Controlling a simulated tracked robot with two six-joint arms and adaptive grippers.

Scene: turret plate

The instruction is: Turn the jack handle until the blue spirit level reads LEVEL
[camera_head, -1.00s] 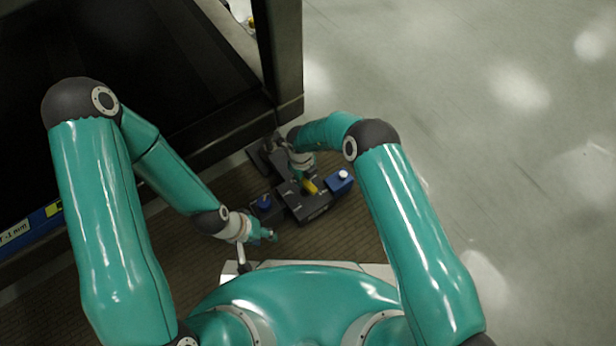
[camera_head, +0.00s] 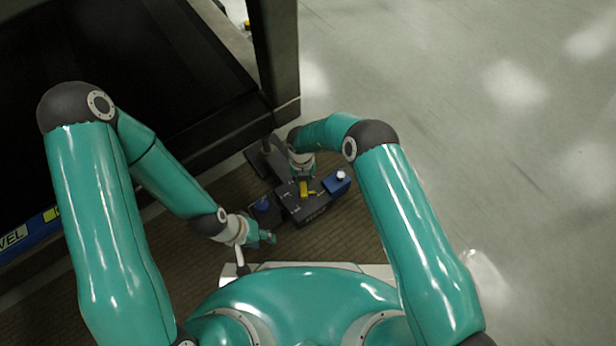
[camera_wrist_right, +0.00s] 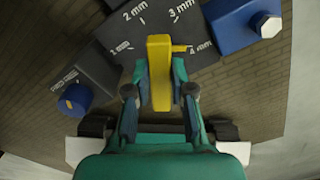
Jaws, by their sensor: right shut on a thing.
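The yellow jack handle (camera_head: 304,188) stands on a dark block (camera_head: 312,208) marked with a mm scale. In the right wrist view the handle (camera_wrist_right: 159,65) has a small yellow pointer (camera_wrist_right: 181,48) at its right side, directed toward the 4 mm mark. My right gripper (camera_wrist_right: 159,98) is shut on the handle, one finger on each side. The blue spirit level (camera_head: 35,230) runs along the dark frame at the far left; its white label is cut by the picture edge and shows "VEL". My left gripper (camera_head: 268,238) is left of and below the block, apart from it; its finger opening is unclear.
A blue box (camera_head: 337,181) with a white knob stands right of the block. A dark box with a blue knob (camera_wrist_right: 75,98) stands to its left. A large dark frame (camera_head: 230,120) rises behind. The pale floor at the right is clear.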

